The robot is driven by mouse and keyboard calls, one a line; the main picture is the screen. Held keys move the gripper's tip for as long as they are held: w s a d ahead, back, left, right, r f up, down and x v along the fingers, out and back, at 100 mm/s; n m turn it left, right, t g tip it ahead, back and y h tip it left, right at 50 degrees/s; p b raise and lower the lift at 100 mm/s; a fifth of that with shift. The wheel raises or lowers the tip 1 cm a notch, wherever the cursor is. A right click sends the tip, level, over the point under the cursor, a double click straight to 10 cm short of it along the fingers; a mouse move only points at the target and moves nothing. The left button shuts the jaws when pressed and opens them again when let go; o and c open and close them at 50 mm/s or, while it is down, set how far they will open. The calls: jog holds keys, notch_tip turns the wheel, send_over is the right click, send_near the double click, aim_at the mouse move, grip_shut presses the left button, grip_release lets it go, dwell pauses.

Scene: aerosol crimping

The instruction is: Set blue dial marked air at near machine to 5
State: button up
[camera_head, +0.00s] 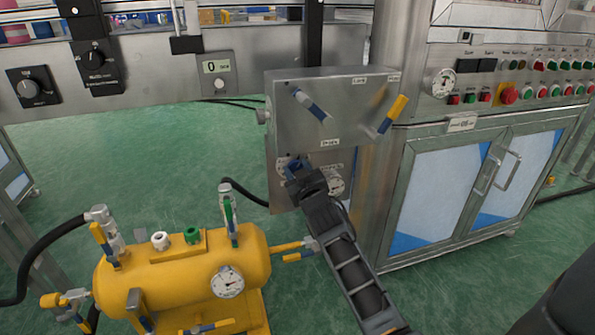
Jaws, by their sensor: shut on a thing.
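A blue dial (294,168) sits low on the front of a grey metal box (325,113), next to a small white gauge. My gripper (299,178) reaches up to it from below and is shut on the dial. The gripper covers most of the dial, so its setting and marking cannot be read.
A yellow tank (185,280) with valves is at lower left. A cabinet with a button panel (520,80) is at right. Green floor lies open at left.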

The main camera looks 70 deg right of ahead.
jog(key=o, duration=1.1)
jog(key=shift+c, duration=0.2)
jog(key=v, duration=0.8)
